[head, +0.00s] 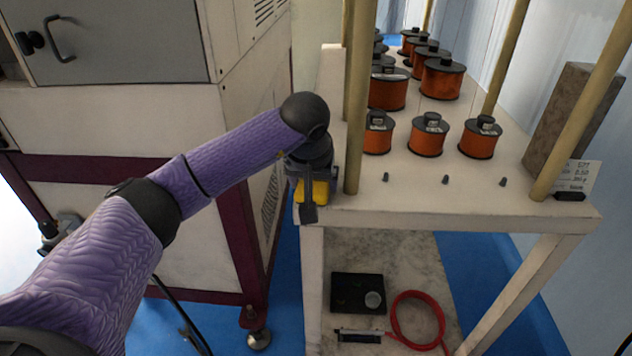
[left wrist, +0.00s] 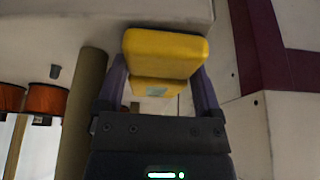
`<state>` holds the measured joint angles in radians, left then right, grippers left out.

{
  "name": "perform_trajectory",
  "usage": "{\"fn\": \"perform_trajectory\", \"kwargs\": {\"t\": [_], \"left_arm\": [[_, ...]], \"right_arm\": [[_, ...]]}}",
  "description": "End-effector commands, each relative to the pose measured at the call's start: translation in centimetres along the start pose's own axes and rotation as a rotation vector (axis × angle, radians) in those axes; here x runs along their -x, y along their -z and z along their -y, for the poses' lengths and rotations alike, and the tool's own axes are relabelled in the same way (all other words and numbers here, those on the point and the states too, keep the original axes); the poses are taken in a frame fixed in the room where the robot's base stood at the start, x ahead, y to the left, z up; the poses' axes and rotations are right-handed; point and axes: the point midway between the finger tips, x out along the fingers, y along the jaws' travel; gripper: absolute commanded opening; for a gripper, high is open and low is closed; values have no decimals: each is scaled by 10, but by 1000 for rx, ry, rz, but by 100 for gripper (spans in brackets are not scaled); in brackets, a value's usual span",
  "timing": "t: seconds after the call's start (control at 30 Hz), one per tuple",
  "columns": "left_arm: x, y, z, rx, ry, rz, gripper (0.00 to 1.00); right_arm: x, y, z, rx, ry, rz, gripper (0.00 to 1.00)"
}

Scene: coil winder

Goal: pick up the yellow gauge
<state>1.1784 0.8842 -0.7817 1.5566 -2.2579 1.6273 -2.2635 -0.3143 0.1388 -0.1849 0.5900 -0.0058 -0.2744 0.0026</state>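The yellow gauge (left wrist: 165,53) is a yellow block with a small pale green patch, seen large between the fingers of my left gripper (left wrist: 160,85) in the left wrist view. Both dark fingers lie close along its sides, and the gripper looks shut on it. In the head view the gauge (head: 318,191) shows as a yellow patch partly hidden by my left gripper (head: 310,188), at the left front corner of the cream table. I cannot tell whether the gauge touches the table. My right gripper is in neither view.
The cream table (head: 450,211) holds several copper coils (head: 428,137) and has wooden posts (head: 357,100), one close beside my left gripper. A black box (head: 357,291) and red hose (head: 395,318) lie on the lower shelf.

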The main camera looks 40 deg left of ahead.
Motion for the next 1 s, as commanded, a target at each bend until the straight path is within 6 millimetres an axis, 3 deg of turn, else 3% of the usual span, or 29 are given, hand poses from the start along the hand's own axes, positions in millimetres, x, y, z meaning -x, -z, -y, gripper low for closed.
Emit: {"fn": "perform_trajectory", "kwargs": {"t": [0.03,0.3,0.33,0.63,0.87,1.0], "left_arm": [[0,0,0,0,0,0,68],[0,0,0,0,0,0,11],[0,0,0,1,-1,-1,8],[7,3,0,1,-1,-2,8],[41,17,0,2,-3,-6,8],[47,-9,1,-4,1,-2,8]], "right_arm": [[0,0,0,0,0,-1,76],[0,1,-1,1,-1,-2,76],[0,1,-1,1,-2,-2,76],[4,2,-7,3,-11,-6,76],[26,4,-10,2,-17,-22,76],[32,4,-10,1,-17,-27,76]]}}
